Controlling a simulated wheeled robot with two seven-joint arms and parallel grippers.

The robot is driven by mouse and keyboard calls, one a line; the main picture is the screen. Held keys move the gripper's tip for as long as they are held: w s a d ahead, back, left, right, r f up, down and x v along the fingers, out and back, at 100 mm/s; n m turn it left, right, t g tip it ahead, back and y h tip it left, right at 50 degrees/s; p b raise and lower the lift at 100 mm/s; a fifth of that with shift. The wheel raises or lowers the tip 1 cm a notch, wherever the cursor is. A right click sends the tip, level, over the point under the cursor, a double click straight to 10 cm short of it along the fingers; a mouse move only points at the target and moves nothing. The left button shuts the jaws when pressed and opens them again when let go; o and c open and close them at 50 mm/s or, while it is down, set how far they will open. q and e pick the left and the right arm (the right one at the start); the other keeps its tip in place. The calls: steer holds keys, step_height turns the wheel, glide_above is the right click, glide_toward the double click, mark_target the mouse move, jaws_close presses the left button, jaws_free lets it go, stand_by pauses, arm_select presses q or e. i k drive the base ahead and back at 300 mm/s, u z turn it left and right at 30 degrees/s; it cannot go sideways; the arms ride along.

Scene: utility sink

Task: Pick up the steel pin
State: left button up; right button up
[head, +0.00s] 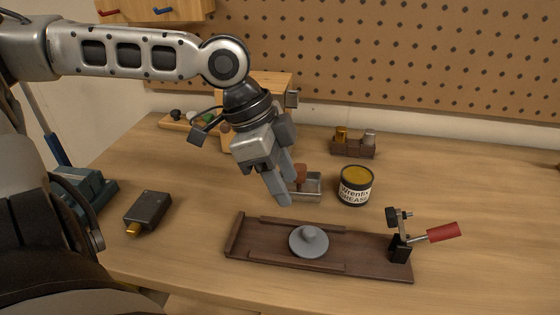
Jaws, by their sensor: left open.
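A short silvery pin, likely the steel pin (369,137), stands upright in the right part of a small dark wooden block (353,151) at the back of the bench. A brass-coloured pin (341,134) stands in the same block, to its left. My left gripper (289,194) is open and points downward, in front of and to the left of that block, apart from both pins. It is above the bench, just behind the long dark wooden board. Nothing shows between its fingers. My right gripper is not in view.
A metal tray (312,187) with a brown object is partly hidden behind my left fingers. A grease can (355,186) stands right of it. The wooden board (365,257) carries a grey knobbed disc (309,241) and a red-handled clamp (442,232). The bench's right side is clear.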

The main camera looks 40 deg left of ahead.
mark_target(369, 135)
steer(key=k, duration=1)
